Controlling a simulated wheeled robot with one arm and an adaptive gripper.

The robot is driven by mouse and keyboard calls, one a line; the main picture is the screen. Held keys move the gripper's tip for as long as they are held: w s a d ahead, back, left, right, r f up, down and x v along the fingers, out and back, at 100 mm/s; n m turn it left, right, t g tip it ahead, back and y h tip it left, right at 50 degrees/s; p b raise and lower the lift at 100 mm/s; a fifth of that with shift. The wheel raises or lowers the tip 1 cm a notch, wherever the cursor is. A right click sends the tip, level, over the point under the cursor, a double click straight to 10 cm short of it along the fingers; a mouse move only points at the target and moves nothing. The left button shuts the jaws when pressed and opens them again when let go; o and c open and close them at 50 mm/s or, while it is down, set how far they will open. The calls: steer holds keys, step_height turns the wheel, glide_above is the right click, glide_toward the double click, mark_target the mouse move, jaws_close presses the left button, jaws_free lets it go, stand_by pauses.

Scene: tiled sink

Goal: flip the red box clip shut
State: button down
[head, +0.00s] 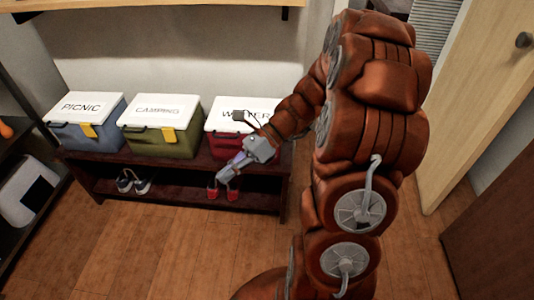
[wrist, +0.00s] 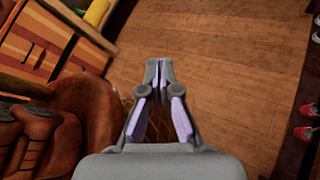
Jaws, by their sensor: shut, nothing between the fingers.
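The red box (head: 222,147) with a white lid (head: 228,113) stands at the right of the low dark bench. Dark letters on the lid are partly covered by my arm. I cannot make out its clip in the head view; my arm and gripper cover part of the box front. My gripper (head: 227,176) is in front of the box in the picture, low near the bench edge, pointing down. In the wrist view, my gripper (wrist: 158,66) is shut and empty, with wooden floor beyond its fingertips. The red box is not in the wrist view.
A green box (head: 160,143) and a blue box (head: 88,138), both with yellow clips, stand left on the bench (head: 180,162). Red shoes (wrist: 305,133) and dark shoes (head: 133,182) sit on its lower shelf. Open wooden floor (head: 150,245) lies in front. A door (head: 480,110) stands right.

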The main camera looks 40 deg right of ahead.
steer(key=w+d+f+m+t+b, duration=0.2)
steer(key=d+f+m+t, duration=0.3)
steer(key=d, duration=0.4)
steer(key=w+d+f+m+t+h+b, duration=0.1)
steer(key=d+f+m+t+b, duration=0.3)
steer(key=d+f+m, duration=0.4)
steer(key=w+d+f+m+t+b, duration=0.3)
steer(key=d+f+m, duration=0.4)
steer(key=d, duration=0.3)
steer(key=m+t+b, duration=0.1)
steer(key=t, duration=0.1)
steer(key=shift+w+d+f+t+h, duration=0.15)
steer(key=shift+w+d+t+h, duration=0.15)
steer(key=shift+d+h, duration=0.1)
steer(key=shift+w+a+b, duration=0.1)
steer(key=shift+b, duration=0.2)
steer(key=w+a+r+b, duration=0.1)
steer(key=w+a+b, duration=0.2)
steer(key=w, duration=0.8)
steer(key=shift+r, duration=0.2)
steer(key=shift+a+r, duration=0.1)
